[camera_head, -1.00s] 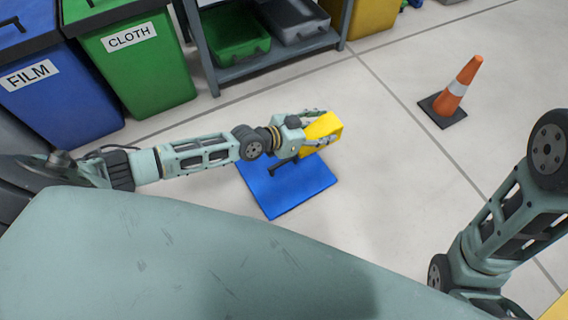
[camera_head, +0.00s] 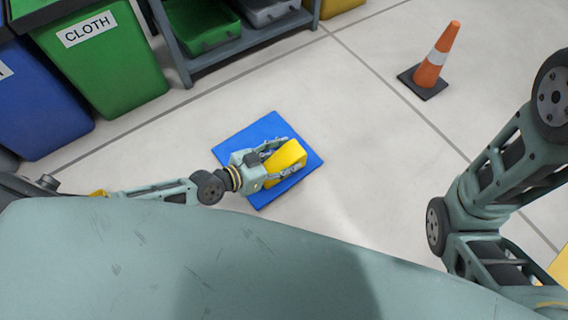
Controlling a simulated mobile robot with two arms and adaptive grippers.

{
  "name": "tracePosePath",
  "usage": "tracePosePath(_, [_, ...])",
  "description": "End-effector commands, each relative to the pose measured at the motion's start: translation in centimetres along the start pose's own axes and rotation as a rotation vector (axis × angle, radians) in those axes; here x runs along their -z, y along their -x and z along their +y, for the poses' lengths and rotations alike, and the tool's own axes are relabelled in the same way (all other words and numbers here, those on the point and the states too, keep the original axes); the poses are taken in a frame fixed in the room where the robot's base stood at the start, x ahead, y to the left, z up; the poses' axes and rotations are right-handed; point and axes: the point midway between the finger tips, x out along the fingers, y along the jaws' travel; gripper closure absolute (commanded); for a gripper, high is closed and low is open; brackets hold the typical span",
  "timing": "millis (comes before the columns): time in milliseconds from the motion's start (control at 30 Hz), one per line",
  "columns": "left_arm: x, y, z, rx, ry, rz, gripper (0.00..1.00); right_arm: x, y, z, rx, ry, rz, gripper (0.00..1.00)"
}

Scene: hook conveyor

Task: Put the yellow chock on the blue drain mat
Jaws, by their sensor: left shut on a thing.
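The yellow chock (camera_head: 287,158) is held in my left gripper (camera_head: 274,152), which is shut on it. Chock and gripper show over the blue drain mat (camera_head: 252,134), within its outline in the head view. The mat lies flat on the pale floor, and the gripper and chock hide part of it. I cannot tell whether the underside of the chock touches the mat. My right arm stands at the right edge; its gripper is not in view.
An orange cone (camera_head: 436,58) with a dark base stands at the upper right. A green CLOTH bin (camera_head: 105,60), a blue bin (camera_head: 40,105) and a grey shelf (camera_head: 240,38) with trays line the upper left. The floor right of the mat is clear.

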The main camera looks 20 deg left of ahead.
Motion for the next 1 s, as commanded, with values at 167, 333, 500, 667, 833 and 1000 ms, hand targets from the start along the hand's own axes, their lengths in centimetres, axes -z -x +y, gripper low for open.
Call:
tracePosePath(167, [-2.5, -1.1, -0.1, 0.001, -0.001, 0.002, 0.89, 0.9, 2.6, -0.5, 0.0, 0.0, 0.0, 1.0])
tracePosePath(333, [-2.5, -1.1, -0.1, 0.001, -0.003, 0.002, 0.89, 0.9, 2.7, -0.6, 0.0, 0.0, -0.001, 1.0])
tracePosePath(500, [-2.5, -1.1, -0.1, 0.001, -0.002, 0.002, 0.89, 0.9, 2.6, -0.6, 0.0, -0.001, -0.001, 1.0])
tracePosePath(667, [-2.9, -1.2, 0.0, 0.0, 0.0, -0.001, 0.48, 1.0, 2.9, -0.6, 0.0, -0.001, 0.0, 1.0])
tracePosePath(833, [-2.9, -1.2, 0.0, 0.0, 0.0, -0.001, 0.33, 1.0, 2.8, -0.6, 0.0, -0.001, 0.0, 1.0])
tracePosePath(1000, [-2.9, -1.2, 0.0, 0.0, 0.0, -0.001, 0.32, 1.0, 2.8, -0.6, 0.0, 0.0, 0.0, 1.0])
